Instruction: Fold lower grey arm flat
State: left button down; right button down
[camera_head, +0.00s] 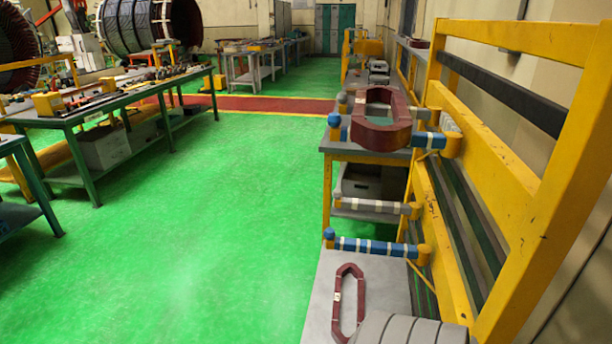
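The lower grey arm (370,205) is a grey bar with pale bands. A lower blue arm (375,246) with white bands sticks out the same way, nearer and lower. Neither of my grippers shows in the head view.
A dark red coil (369,133) lies over the upper arms, including an upper blue arm (430,140). A thinner red coil (338,320) lies on a grey surface (315,318) below. Green floor (220,220) is open left of the rack. Workbenches (85,115) stand farther left.

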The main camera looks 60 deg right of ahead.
aim_at(412, 209)
jog(key=i, duration=2.75)
jog(key=z, duration=4.9)
jog(key=i, duration=1)
